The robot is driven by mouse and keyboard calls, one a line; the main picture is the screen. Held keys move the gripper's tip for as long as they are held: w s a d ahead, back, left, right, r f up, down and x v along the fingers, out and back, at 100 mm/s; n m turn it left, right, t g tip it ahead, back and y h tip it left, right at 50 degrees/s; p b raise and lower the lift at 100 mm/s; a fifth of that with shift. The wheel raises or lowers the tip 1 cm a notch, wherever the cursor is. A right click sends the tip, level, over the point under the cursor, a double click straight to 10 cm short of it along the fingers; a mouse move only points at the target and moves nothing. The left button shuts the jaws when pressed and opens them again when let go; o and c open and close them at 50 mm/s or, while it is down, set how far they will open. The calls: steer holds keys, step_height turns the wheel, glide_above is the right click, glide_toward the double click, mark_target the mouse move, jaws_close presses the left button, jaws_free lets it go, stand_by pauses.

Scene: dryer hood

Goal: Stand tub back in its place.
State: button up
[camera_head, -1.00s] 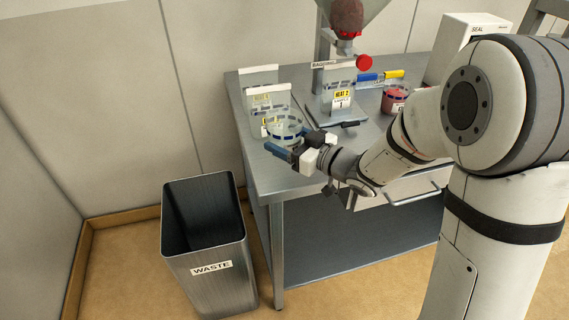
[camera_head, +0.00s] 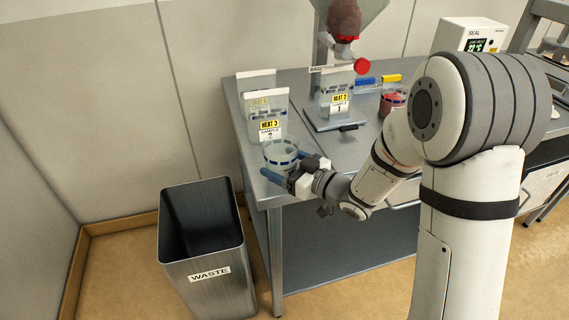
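A clear, round tub (camera_head: 281,151) with a dark blue band is upright near the front left corner of the steel table (camera_head: 352,157). My gripper (camera_head: 285,167) has its blue fingers around the tub's sides, shut on it. The near finger shows at the tub's front left; the far finger is partly hidden. I cannot tell whether the tub's base touches the table. A second tub (camera_head: 391,103), with red contents, stands farther right on the table.
Labelled bags (camera_head: 268,118) stand just behind the held tub. Another bag (camera_head: 338,92) stands on a plate under the red-tipped hopper (camera_head: 347,22). A blue and yellow tool (camera_head: 377,80) lies behind. A waste bin (camera_head: 209,273) stands on the floor at left.

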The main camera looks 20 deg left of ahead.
steer(key=shift+o, duration=1.2)
steer(key=shift+r, duration=0.1)
